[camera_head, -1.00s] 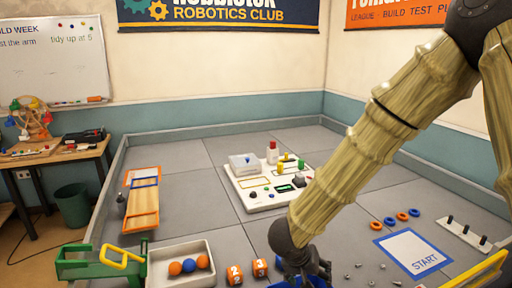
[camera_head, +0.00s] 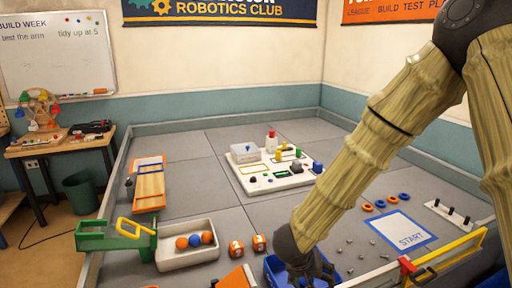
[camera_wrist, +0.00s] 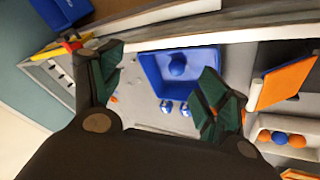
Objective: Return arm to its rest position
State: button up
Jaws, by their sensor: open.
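My arm (camera_head: 375,145) comes in from the upper right and reaches down to the front of the field. My dark gripper (camera_head: 308,272) is at its end, just right of and partly over a blue bin (camera_head: 274,272). In the wrist view my gripper (camera_wrist: 162,82) has its two green-padded fingers wide apart with nothing between them in its grasp. Past the fingers, the blue bin (camera_wrist: 150,72) shows with a round blue thing (camera_wrist: 177,66) in it. The front of the bin is cut off in the head view.
A white tray (camera_head: 172,262) holds orange and blue balls, with a green frame (camera_head: 92,236) at its left. Orange numbered cubes (camera_head: 259,243) stand left of the bin. A white control panel (camera_head: 290,184) lies farther back. A red-and-yellow barrier (camera_head: 440,252) runs along the front right.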

jog(key=s+d+f+n+b, duration=0.1)
jog(key=s+d+f, duration=0.1)
jog(key=s+f, duration=0.35)
jog(key=s+d+f+y+b, duration=0.1)
jog(key=s+d+f, duration=0.1)
jog(key=f, duration=0.7)
jog(key=s+d+f+n, duration=0.1)
jog(key=s+d+f, duration=0.15)
jog(key=f, duration=0.45)
jog(key=s+f+g+y, duration=0.1)
jog(key=s+f, duration=0.3)
jog(key=s, duration=0.3)
jog(key=s+f+g+y+b, duration=0.1)
jog(key=s+f, duration=0.3)
jog(key=s, duration=0.3)
jog(key=s+f+g+y+b, duration=0.1)
jog(key=s+f, duration=0.3)
jog(key=s, duration=0.3)
jog(key=shift+s+d+f+g, duration=0.25)
jog(key=shift+s+f+g, duration=0.05)
jog(key=shift+f, duration=0.1)
jog(key=shift+c, duration=0.2)
